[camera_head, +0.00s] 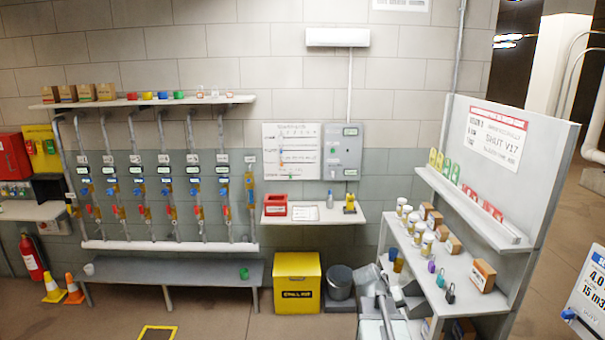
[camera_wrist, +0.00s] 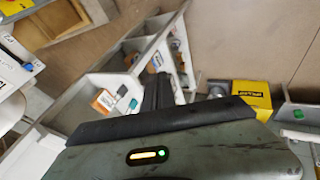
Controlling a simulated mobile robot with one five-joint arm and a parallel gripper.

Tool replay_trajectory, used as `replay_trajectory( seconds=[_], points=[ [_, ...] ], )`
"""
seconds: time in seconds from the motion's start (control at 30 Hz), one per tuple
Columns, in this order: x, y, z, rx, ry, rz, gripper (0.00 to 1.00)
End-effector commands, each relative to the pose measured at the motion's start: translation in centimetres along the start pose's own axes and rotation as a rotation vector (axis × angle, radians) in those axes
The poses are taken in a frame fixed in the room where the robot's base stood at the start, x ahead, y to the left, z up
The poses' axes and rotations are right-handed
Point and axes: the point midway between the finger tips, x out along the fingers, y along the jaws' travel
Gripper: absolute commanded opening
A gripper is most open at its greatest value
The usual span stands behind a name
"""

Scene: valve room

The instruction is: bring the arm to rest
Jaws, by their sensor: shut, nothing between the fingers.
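In the wrist view, the dark fingers of my gripper (camera_wrist: 158,92) stand together, shut, with nothing seen between them. They point toward a light shelf unit (camera_wrist: 75,107) and look apart from it, though the exact gap is hard to judge. The grey-green body behind the fingers, with a lit yellow and green indicator, fills the bottom of that view. In the head view, my grey arm shows low at the right of centre, beside the front of the shelf unit (camera_head: 437,172); the fingertips are hard to make out there.
A yellow bin (camera_head: 297,282) and a grey bucket (camera_head: 339,283) stand on the floor left of my arm. The shelf unit holds jars, small boxes and padlocks. A low bench (camera_head: 170,270) runs under wall pipes with valves. Cones and an extinguisher (camera_head: 33,257) stand far left. Floor in front is open.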

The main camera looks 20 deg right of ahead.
Motion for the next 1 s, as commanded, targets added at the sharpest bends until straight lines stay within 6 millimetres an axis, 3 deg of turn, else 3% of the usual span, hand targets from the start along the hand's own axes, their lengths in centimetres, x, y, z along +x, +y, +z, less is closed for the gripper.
replay_trajectory(
  seconds=[0.03, 0.2, 0.33, 0.4, 0.5, 1.0],
  points=[
    [-0.9, -4.6, 0.4, -0.044, 0.006, -0.05, 0.0],
    [-5.6, -18.0, 3.7, -0.181, -0.023, -0.243, 0.0],
    [-8.8, -24.6, 7.8, -0.26, -0.093, -0.382, 0.0],
    [-10.1, -25.9, 10.1, -0.273, -0.158, -0.458, 0.0],
    [-11.2, -26.9, 11.9, -0.286, -0.225, -0.526, 0.0],
    [-11.3, -26.8, 12.3, -0.297, -0.245, -0.532, 0.0]
  ],
)
